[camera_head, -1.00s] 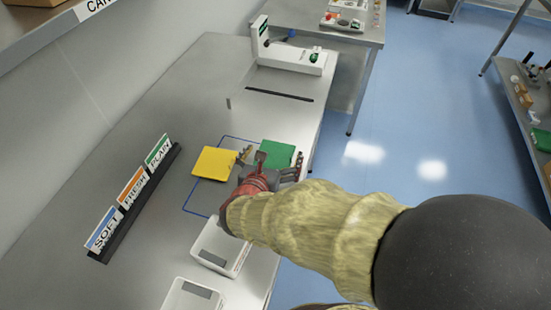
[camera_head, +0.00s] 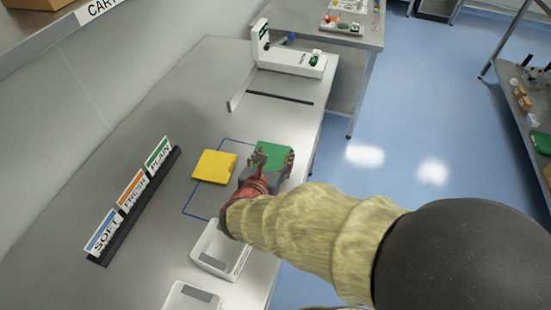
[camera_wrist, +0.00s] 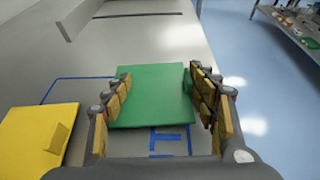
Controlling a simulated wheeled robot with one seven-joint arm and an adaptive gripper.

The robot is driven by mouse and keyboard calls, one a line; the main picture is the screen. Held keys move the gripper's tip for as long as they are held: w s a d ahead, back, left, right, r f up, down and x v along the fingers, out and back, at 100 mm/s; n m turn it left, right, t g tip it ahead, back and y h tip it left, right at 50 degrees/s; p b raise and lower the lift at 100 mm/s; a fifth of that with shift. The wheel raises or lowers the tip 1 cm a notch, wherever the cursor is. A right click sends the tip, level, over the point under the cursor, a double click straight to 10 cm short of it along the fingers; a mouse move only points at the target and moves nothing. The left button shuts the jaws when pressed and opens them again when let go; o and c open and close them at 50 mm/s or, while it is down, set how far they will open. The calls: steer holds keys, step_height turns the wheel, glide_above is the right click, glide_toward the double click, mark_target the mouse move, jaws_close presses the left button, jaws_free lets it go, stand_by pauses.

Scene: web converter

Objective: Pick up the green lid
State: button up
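The green lid (camera_head: 273,152) is a flat square piece over the near-right part of the steel bench. In the wrist view the green lid (camera_wrist: 152,97) lies between my gripper's two fingers. My gripper (camera_head: 275,158) is closed in to about the lid's width, one finger at its left edge and one at its right edge. In the wrist view my gripper (camera_wrist: 160,82) appears shut on the lid's sides; any small gap is hard to see. Whether the lid is clear of the bench cannot be told.
A yellow square piece (camera_head: 214,166) lies left of the lid, by a blue outline (camera_head: 186,200). Label signs (camera_head: 131,189) stand in a black holder at left. White scales (camera_head: 221,247) stand in front, and a white device (camera_head: 291,60) stands at the back.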

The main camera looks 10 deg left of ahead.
steer(key=c, duration=1.4)
jaws_close()
